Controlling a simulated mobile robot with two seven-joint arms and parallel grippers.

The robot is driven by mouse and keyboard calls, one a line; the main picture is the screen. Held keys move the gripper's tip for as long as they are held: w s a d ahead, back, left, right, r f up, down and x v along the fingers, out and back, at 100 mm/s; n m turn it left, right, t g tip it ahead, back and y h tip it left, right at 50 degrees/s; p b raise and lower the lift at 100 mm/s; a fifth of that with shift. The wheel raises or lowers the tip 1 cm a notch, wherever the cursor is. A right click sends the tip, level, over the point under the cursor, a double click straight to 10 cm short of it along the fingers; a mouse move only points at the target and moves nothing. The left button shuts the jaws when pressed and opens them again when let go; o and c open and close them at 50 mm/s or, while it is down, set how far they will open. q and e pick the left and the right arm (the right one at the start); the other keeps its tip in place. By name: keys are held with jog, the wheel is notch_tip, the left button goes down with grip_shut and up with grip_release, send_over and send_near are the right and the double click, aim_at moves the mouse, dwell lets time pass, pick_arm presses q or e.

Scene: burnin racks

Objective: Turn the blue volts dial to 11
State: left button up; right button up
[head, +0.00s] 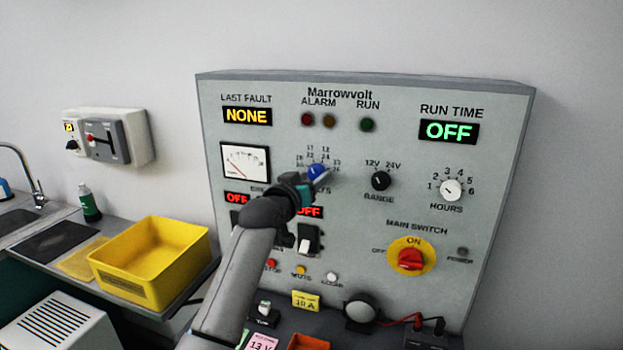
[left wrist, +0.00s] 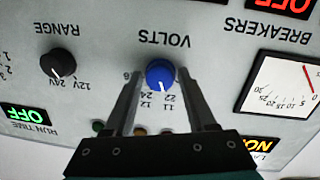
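The blue volts dial (head: 317,171) is on the upper middle of the grey Marrowvolt panel (head: 400,105). It also shows in the left wrist view (left wrist: 160,74), where the panel appears upside down. A white pointer mark on the dial points toward the numbers around 11 and 12; I cannot tell exactly which. My left gripper (head: 315,185) is at the dial, its arm rising from below. In the left wrist view my left gripper (left wrist: 160,76) has its fingers apart on either side of the dial, with narrow gaps visible. My right gripper is not in view.
The black range dial (head: 380,181) and white hours dial (head: 451,189) are to the right. The red main switch (head: 411,259) is lower right. Breaker switches (head: 308,240) sit below the volts dial, partly behind my arm. A yellow bin (head: 150,262) stands at left.

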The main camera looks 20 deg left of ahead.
pick_arm(q)
jog(key=shift+o, duration=1.2)
jog(key=s+a+r, duration=0.1)
jog(key=s, duration=1.4)
jog(key=shift+a+b, duration=0.3)
jog(key=shift+r, duration=0.1)
